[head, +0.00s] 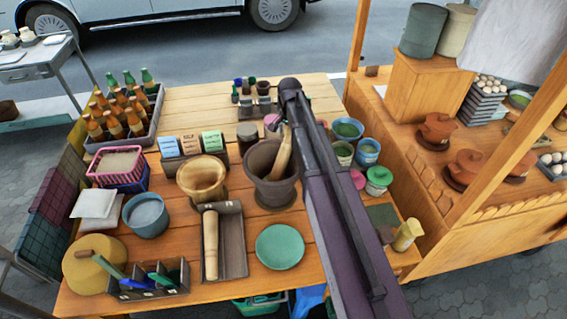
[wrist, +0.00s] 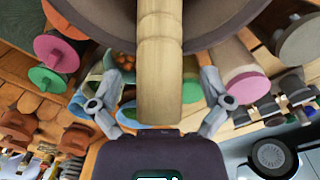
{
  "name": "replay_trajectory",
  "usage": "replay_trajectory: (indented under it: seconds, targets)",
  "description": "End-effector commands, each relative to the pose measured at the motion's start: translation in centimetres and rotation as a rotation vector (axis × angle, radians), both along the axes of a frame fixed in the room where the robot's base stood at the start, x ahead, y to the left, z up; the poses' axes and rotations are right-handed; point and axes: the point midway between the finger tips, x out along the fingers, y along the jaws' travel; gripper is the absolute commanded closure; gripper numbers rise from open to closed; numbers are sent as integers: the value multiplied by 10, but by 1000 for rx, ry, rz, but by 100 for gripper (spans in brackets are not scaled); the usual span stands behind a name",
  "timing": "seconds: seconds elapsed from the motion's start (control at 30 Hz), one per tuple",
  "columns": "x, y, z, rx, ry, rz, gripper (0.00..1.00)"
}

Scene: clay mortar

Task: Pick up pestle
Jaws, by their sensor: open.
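A pale wooden pestle (head: 283,152) leans in the dark clay mortar (head: 262,192), its upper end sticking out above the rim. In the wrist view the pestle (wrist: 160,50) comes down from the top centre, with the mortar rim (wrist: 105,28) behind it. My gripper (wrist: 160,88) is open, one finger on each side of the pestle's end, with visible gaps between fingers and wood. In the head view my arm hides the gripper. Another wooden pestle (head: 211,245) lies in a dark tray (head: 235,243), beside a lighter wooden mortar (head: 202,178).
A green plate (head: 280,247) lies in front of the clay mortar. Pots and a green-lidded jar (head: 378,180) stand to its right, partly behind my arm. A bottle crate (head: 124,118) and a blue bucket (head: 146,214) are on the left.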

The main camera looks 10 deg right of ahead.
Motion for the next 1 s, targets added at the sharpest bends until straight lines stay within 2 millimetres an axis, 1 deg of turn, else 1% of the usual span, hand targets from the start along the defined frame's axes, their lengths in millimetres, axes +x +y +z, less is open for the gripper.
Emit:
replay_trajectory:
  seconds: [0.03, 0.13, 0.77, 0.8, 0.87, 0.9, 0.97, 1.0]
  targets:
    - [0, 0, -5, 0, 0, 0, 2]
    - [0, 0, -7, 0, 0, 0, 2]
    - [0, -1, -7, 0, 0, -1, 2]
    - [0, -1, -7, 0, 0, -1, 14]
    - [0, -1, -7, 0, 0, -1, 32]
    - [0, -1, -7, 0, 0, -1, 43]
    - [0, -1, -7, 0, 0, -1, 61]
    - [0, -1, -7, 0, 0, -1, 73]
